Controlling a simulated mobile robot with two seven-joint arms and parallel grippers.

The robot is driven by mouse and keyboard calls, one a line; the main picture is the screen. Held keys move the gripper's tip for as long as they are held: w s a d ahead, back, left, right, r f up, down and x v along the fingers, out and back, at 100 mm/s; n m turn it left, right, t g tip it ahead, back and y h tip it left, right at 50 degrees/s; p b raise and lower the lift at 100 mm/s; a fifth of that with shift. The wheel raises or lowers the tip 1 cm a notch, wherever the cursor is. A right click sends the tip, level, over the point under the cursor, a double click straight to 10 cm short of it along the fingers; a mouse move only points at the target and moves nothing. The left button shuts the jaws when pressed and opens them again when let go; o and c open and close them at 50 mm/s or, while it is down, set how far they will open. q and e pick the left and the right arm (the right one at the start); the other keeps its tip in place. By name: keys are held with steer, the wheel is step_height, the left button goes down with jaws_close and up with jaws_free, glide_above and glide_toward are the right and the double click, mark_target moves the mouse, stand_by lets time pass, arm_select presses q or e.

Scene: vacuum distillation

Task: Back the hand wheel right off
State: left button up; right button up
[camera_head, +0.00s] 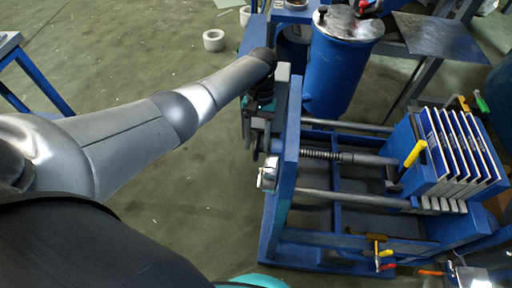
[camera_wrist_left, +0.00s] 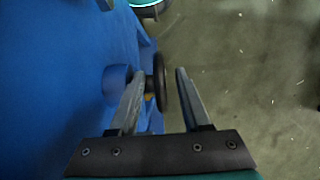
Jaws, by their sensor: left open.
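The hand wheel (camera_wrist_left: 160,83) is a dark, thin disc seen nearly edge-on in the left wrist view. It stands out from a round blue boss (camera_wrist_left: 116,82) on the blue end plate (camera_head: 288,150) of the press. My left gripper (camera_wrist_left: 160,76) is open, with one finger on each side of the wheel. The left finger lies between the wheel and the plate in the picture; I see a gap between the wheel and the right finger. In the head view my left gripper (camera_head: 258,135) is at the plate's left face and partly hides the wheel. My right gripper is not in view.
The press's threaded spindle (camera_head: 325,155) and rods run right to a stack of white-edged plates (camera_head: 460,150). A blue drum (camera_head: 342,65) stands behind. A white roll (camera_head: 214,40) lies on the floor. The floor left of the press is mostly clear.

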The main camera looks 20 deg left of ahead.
arm_select(q)
steer(key=p+v, duration=0.1)
steer(key=v, duration=1)
steer(key=shift+w+r+p, duration=0.15)
steer(key=shift+r+p, duration=0.05)
steer(key=shift+p, duration=0.2)
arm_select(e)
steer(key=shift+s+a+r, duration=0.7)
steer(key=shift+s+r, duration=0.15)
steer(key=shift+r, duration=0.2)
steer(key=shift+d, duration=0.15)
